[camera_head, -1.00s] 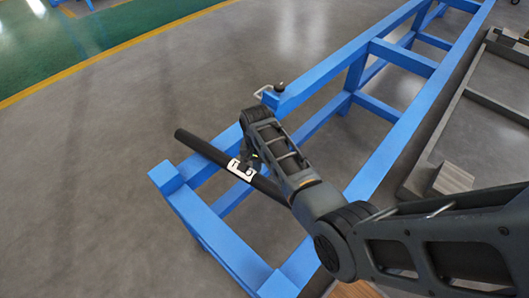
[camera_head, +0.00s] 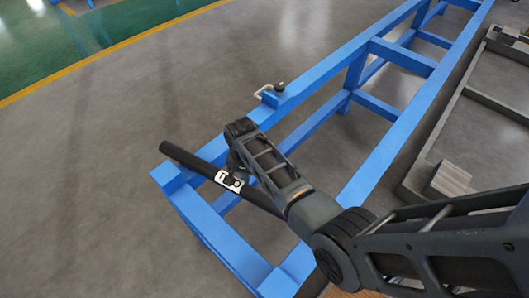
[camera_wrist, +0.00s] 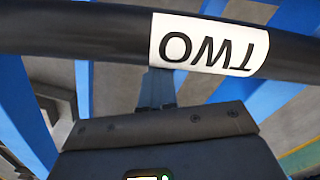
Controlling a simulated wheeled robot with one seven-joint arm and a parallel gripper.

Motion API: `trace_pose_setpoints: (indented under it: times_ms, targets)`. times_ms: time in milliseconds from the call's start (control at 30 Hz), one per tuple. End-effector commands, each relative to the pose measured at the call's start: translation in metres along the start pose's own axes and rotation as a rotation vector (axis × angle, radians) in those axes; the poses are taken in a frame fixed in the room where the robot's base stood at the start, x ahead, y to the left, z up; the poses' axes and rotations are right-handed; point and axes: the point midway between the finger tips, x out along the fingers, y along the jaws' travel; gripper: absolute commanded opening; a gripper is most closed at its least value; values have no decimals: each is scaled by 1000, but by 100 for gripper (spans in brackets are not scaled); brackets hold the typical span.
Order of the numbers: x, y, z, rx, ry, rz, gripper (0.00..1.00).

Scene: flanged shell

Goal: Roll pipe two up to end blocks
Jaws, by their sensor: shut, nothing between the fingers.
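Pipe two is a black pipe (camera_head: 195,162) with a white label (camera_head: 222,178). It lies across the two blue rails near the frame's near end. The label reads TWO, upside down, in the wrist view (camera_wrist: 208,45). Blue corner blocks show at the frame's near end, one at the left (camera_head: 166,174) and one at the bottom (camera_head: 278,284). A small gap seems to remain between the pipe and the left block. My gripper (camera_head: 236,172) is shut and empty at the pipe's far side, beside the label. Its fingers (camera_wrist: 158,88) sit close against the pipe; contact is unclear.
The blue frame's rail (camera_head: 330,62) runs away to the upper right. A clamp with a black knob (camera_head: 278,88) sits on the left rail. A grey metal frame (camera_head: 480,98) and a grey block (camera_head: 450,180) lie at the right. The floor at left is clear.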

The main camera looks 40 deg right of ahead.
Motion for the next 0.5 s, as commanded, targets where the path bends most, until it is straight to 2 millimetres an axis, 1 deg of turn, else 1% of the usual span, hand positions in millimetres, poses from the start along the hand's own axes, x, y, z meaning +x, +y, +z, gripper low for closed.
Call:
trace_pose_setpoints:
  times_ms: [33, 500]
  targets:
    - [1, -1, 4, -3, -3, 2, 0]
    - [0, -14, 26, -2, -2, 0, 0]
